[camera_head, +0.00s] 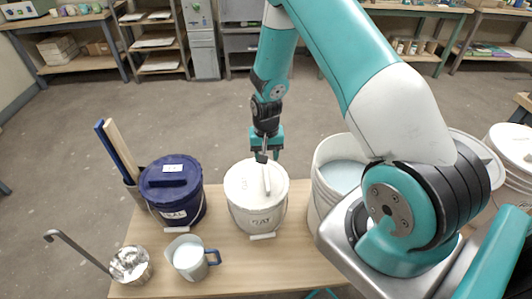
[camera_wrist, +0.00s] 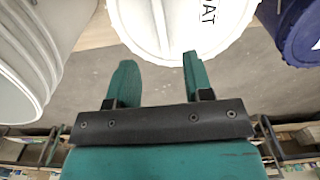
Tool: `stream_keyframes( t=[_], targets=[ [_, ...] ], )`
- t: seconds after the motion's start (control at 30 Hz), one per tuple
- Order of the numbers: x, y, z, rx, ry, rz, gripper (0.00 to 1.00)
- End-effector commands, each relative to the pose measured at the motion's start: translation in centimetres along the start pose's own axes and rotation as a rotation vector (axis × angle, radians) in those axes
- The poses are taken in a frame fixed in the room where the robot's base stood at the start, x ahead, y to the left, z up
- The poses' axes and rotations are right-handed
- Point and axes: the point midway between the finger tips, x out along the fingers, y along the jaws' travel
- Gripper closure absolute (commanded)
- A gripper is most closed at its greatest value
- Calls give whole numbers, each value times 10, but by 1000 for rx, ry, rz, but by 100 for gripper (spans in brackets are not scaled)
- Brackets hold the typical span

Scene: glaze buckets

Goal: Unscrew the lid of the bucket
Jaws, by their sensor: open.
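A white bucket (camera_head: 250,217) stands on the wooden table with its white lid (camera_head: 243,182) on. A raised bar crosses the lid, and dark lettering is partly readable on it. The lid also shows at the top of the wrist view (camera_wrist: 215,40). A dark blue bucket (camera_head: 190,207) with a blue lid stands to its left; it shows at the right edge of the wrist view (camera_wrist: 292,32). My gripper (camera_head: 265,154) is open and empty at the far side of the white lid. In the wrist view its two fingers (camera_wrist: 157,66) point toward the lid; contact cannot be told.
An open white bucket (camera_head: 319,190) with pale contents stands right of the lidded one. A grey jug (camera_head: 186,262) and a metal ladle (camera_head: 130,263) are at the front left. A bare table strip (camera_head: 250,265) lies in front.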

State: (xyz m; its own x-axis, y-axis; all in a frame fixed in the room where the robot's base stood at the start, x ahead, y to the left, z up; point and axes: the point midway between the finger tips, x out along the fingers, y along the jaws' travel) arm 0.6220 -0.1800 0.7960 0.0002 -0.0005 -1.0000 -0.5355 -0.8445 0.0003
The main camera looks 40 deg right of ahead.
Motion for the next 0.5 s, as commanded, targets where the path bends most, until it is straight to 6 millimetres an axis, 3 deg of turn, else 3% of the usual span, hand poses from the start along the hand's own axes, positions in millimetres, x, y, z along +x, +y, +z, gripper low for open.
stream_keyframes(
  t=[0.5],
  targets=[
    [48,0,0,-1,-1,0,53]
  ],
)
